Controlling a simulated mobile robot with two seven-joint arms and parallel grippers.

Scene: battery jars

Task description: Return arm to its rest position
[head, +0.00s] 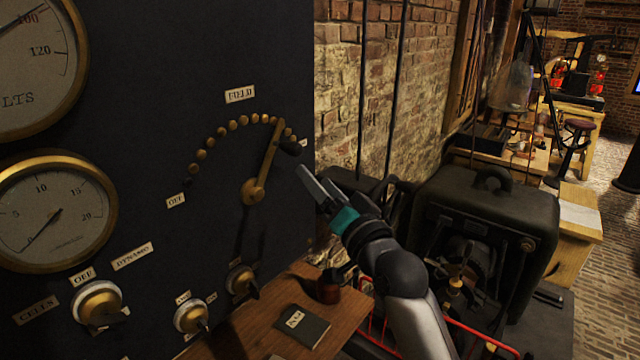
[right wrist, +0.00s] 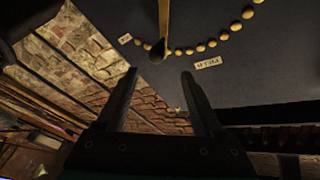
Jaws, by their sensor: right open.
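My right gripper (head: 312,186) is open and empty, to the right of the field lever on the dark panel. In the right wrist view its two fingers (right wrist: 158,88) stand apart with nothing between them. The brass field lever (head: 266,165) points up and to the right, with its dark knob (head: 290,147) near the right end of the arc of brass studs. The lever and knob also show in the right wrist view (right wrist: 163,28), beyond the fingertips and apart from them. My left gripper is in neither view.
The dark panel (head: 150,120) carries gauges and several knobs (head: 192,315). A black machine (head: 490,215) stands right of my arm, near a brick wall (head: 340,100).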

